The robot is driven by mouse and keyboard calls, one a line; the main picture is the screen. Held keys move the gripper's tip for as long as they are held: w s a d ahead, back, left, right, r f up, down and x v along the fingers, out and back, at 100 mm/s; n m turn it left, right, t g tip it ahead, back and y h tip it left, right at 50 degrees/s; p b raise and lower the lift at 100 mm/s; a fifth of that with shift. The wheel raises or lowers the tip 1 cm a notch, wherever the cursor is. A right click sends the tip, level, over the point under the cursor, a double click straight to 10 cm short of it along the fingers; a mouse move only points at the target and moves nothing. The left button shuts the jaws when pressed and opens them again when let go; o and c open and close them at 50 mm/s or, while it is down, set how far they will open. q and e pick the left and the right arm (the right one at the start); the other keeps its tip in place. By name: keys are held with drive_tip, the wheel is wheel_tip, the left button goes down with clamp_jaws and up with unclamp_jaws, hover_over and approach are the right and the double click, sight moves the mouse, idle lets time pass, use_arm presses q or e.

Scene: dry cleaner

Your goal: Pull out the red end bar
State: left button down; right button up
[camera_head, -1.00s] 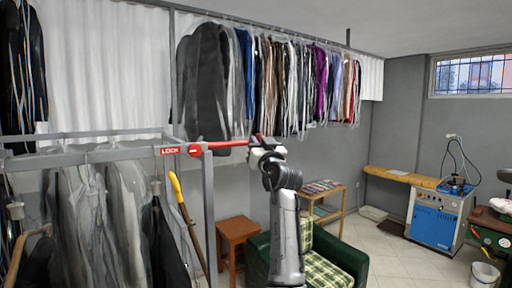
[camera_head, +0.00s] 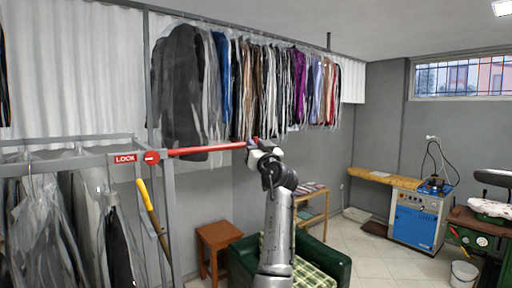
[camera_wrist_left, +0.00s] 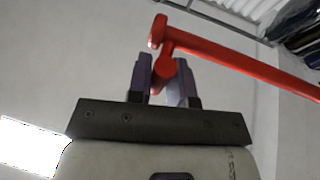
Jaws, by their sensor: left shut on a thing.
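The red end bar (camera_head: 208,149) sticks out to the right from the end of the grey metal rail, beside a white-on-red LOCK label (camera_head: 124,158) and a red round fitting (camera_head: 151,157). My left gripper (camera_head: 255,145) is at the bar's free right end. In the left wrist view the bar (camera_wrist_left: 235,56) crosses above the fingers, and my left gripper (camera_wrist_left: 164,78) is shut on its short red stub. My right gripper does not show.
Bagged clothes (camera_head: 45,230) hang under the grey rack (camera_head: 70,160). A yellow-handled tool (camera_head: 146,195) leans by the rack post. A wooden stool (camera_head: 219,245) and green armchair (camera_head: 325,262) stand below my arm.

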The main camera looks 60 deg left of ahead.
use_arm(q)
drive_tip(key=c, duration=1.1)
unclamp_jaws()
drive_tip(key=b+v, duration=0.5)
drive_tip(key=v, duration=0.9)
drive_tip(key=shift+w, duration=0.1)
